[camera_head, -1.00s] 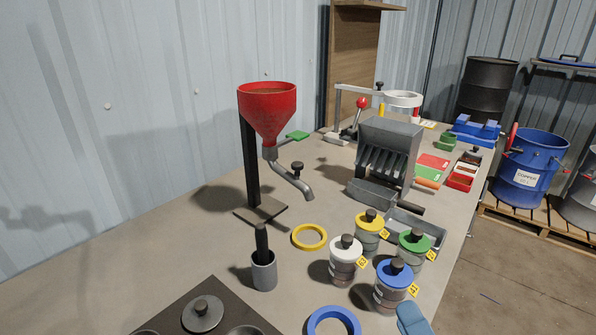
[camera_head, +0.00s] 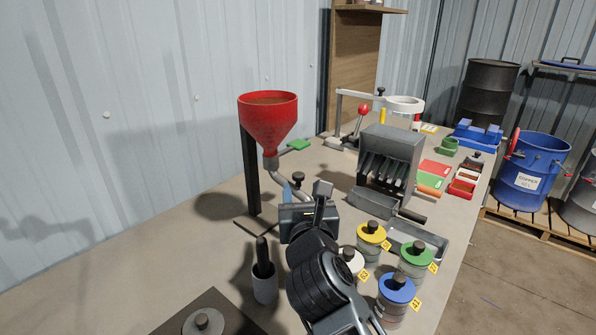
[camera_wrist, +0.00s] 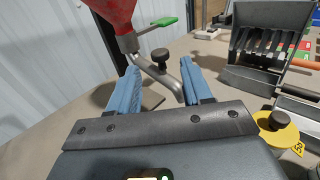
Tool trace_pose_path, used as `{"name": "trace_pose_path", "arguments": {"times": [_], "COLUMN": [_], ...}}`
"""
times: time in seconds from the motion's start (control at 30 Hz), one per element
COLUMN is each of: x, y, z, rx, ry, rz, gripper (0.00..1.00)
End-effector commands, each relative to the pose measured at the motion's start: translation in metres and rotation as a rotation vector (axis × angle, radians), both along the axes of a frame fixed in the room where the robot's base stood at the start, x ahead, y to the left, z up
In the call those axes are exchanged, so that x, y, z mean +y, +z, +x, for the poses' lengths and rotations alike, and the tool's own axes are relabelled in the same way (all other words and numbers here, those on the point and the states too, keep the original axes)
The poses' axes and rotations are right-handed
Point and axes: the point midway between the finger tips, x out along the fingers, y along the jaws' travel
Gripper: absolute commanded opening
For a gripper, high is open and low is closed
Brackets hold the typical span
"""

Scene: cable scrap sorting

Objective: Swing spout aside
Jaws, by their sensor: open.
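The grey metal spout (camera_wrist: 150,68) hangs below the red hopper (camera_head: 267,120) and slopes down to the right. It has a dark knob (camera_wrist: 160,55) on top, which also shows in the head view (camera_head: 299,178). A green lever (camera_head: 298,146) sticks out at the hopper's neck. My gripper (camera_wrist: 160,82) is open, its blue fingers either side of the spout's lower end in the wrist view. I cannot tell whether a finger touches it.
A dark cup with a rod (camera_head: 264,280) stands close left of my arm. Lidded jars with yellow (camera_head: 371,233), green (camera_head: 417,253) and blue (camera_head: 396,288) tops stand to the right. A grey slotted chute box (camera_head: 390,155) is behind them. Bare table lies left of the stand.

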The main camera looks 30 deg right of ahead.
Motion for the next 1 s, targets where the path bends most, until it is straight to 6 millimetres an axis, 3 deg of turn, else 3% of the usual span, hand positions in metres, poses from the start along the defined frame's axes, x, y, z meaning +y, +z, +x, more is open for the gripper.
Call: {"name": "trace_pose_path", "arguments": {"times": [0.53,0.93,1.0], "x": [-0.029,-0.032,-0.032], "y": [0.001,0.0,0.0], "z": [0.063,0.07,0.07], "rx": [-0.002,0.0,0.0], "ry": [0.001,0.002,0.002], "rz": [0.007,0.005,0.005], "gripper": [0.49,0.49,0.44]}}
